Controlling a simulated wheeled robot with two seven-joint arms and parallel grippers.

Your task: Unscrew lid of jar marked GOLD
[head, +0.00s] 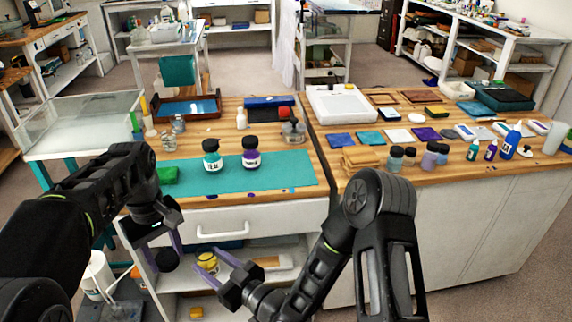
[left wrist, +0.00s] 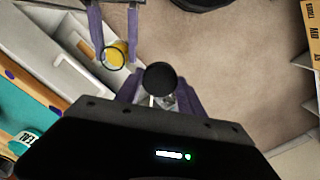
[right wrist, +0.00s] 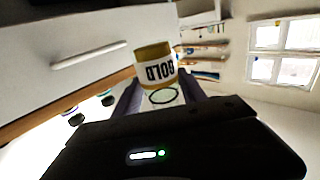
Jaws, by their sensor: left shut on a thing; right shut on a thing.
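The GOLD jar (head: 207,263) is open, with yellow contents showing at its mouth in the left wrist view (left wrist: 115,56). Its GOLD label reads upside down in the right wrist view (right wrist: 157,70). My right gripper (head: 217,268) is shut on the jar and holds it in the air in front of the bench. My left gripper (head: 166,256) is shut on a round black lid (left wrist: 160,78). The lid is apart from the jar, to its left in the head view (head: 167,261).
A teal-labelled jar (head: 212,157) and a purple-labelled jar (head: 250,153), both with black lids, stand on the teal mat (head: 290,170). The drawer front (head: 270,215) and open shelves are behind my grippers.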

